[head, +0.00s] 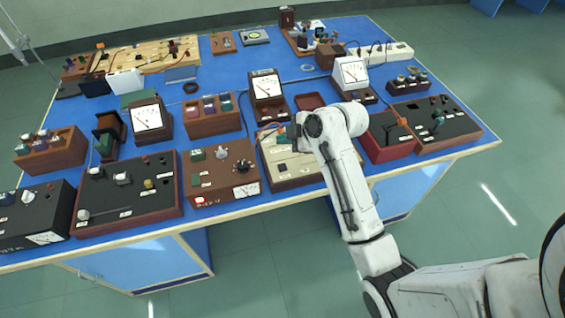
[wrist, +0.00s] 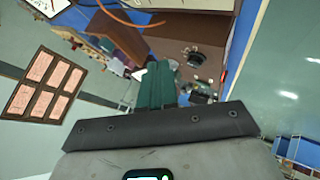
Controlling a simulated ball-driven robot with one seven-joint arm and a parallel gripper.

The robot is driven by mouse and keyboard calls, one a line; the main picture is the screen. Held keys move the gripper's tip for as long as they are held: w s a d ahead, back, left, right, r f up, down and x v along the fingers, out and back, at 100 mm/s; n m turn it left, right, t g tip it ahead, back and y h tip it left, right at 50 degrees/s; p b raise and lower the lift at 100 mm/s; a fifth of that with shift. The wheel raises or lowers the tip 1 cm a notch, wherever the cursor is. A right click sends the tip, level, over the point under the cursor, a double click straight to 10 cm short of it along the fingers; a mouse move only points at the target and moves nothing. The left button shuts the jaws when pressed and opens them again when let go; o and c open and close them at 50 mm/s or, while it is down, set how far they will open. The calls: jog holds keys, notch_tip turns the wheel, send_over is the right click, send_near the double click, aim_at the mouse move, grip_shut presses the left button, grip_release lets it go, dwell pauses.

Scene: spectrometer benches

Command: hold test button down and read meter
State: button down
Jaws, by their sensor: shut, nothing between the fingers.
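My gripper (head: 285,141) is at the middle of the bench, over the beige-topped box (head: 278,175), and is shut and empty. Its green fingers (wrist: 156,84) are together in the wrist view. Several white-faced meters stand on the bench: one at left (head: 147,117), one on a dark box (head: 267,86) behind my gripper, and one at right (head: 351,72). A wooden box (head: 221,176) just left of my gripper has a small meter (head: 246,190) on its front. I cannot tell which control is the test button; my arm hides part of the beige box.
Dark control boxes stand at front left (head: 128,190) and right (head: 434,123), with a red-sided box (head: 390,137) beside my arm. A wooden board (head: 145,52) and a power strip (head: 388,53) lie at the back. Bare blue bench (head: 222,78) shows in the middle.

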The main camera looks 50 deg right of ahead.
aim_at(285, 168)
jog(key=shift+f, duration=0.15)
notch_tip(285, 168, down, 9)
jog(key=b, duration=0.7)
jog(key=shift+r, duration=0.2)
dwell(1.8)
jog(key=shift+f, duration=0.4)
jog(key=shift+f+b, duration=0.5)
jog(key=shift+b, duration=0.05)
dwell(0.5)
jog(key=shift+r, duration=0.15)
dwell(2.1)
jog(key=shift+r+p, duration=0.75)
jog(key=shift+r, duration=0.05)
jog(key=shift+r, duration=0.1)
